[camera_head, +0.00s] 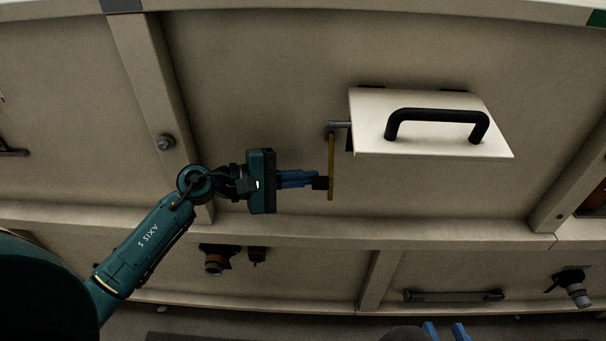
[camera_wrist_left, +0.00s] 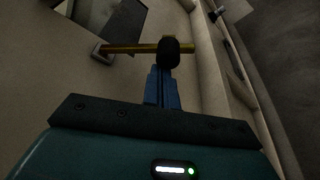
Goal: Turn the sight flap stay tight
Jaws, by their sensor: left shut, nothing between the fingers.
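The sight flap (camera_head: 430,140) is a pale plate with a black bar handle, tilted out from the hopper wall. The stay (camera_head: 331,160) is a thin yellow bar hanging straight down from a grey pivot at the flap's left edge. In the left wrist view the stay (camera_wrist_left: 135,48) runs across the picture. My left gripper (camera_head: 320,183) is shut and empty, its dark tips at the stay's lower part, from the left; I cannot tell whether they touch it. The tips (camera_wrist_left: 170,52) hide part of the bar. My right gripper (camera_head: 446,331) shows two blue fingers, apart, at the bottom edge.
The pale hopper wall (camera_head: 250,60) has raised ribs and a bolt (camera_head: 166,142) to the left. Below the ledge are dark fittings (camera_head: 215,258), a long bar handle (camera_head: 453,295) and another fitting (camera_head: 572,285). The wall left of and below the stay is clear.

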